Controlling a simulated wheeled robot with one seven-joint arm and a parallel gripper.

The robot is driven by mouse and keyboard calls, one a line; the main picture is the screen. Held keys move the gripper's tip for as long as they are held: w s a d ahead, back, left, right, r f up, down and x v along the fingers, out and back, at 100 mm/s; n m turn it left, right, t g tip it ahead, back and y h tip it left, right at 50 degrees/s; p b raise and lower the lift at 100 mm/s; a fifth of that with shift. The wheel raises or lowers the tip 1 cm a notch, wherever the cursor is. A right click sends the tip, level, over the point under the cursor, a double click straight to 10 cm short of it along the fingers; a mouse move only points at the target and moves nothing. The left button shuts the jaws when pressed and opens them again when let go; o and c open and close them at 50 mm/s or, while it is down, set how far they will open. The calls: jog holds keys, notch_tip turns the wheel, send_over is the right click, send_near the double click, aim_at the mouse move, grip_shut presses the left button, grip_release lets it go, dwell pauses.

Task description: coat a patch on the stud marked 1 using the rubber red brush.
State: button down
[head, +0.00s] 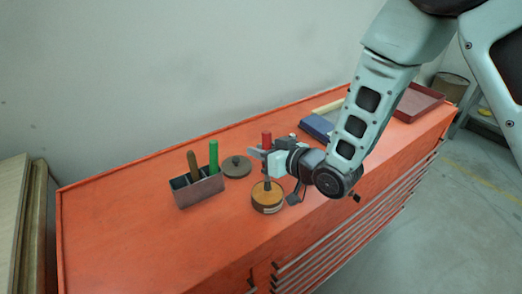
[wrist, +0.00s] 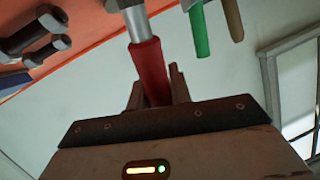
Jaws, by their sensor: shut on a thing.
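My gripper (head: 268,158) is shut on the red handle of the rubber red brush (head: 266,139). In the wrist view the red brush (wrist: 149,68) runs between the two fingers (wrist: 156,90), with its silver neck pointing away. In the head view the brush is upright over a round open tin (head: 268,208) with orange-brown contents. I cannot tell whether its tip touches the contents. Dark threaded studs with nuts (wrist: 37,33) show at the upper left of the wrist view. No number is readable on them, and I cannot make them out in the head view.
A grey divided holder (head: 202,193) left of the tin holds a brown-handled brush (head: 193,165) and a green-handled brush (head: 213,156). A round grey lid (head: 236,166) lies behind the tin. A blue thing (head: 317,126) and a dark red tray (head: 417,103) are farther right. The orange top's left is clear.

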jog(key=shift+f+b, duration=0.75)
jog(key=shift+b, duration=0.15)
dwell(2.0)
jog(key=shift+r, duration=0.1)
notch_tip(320, 180, up, 7)
jog(key=p, duration=0.4)
dwell(0.4)
dwell(0.5)
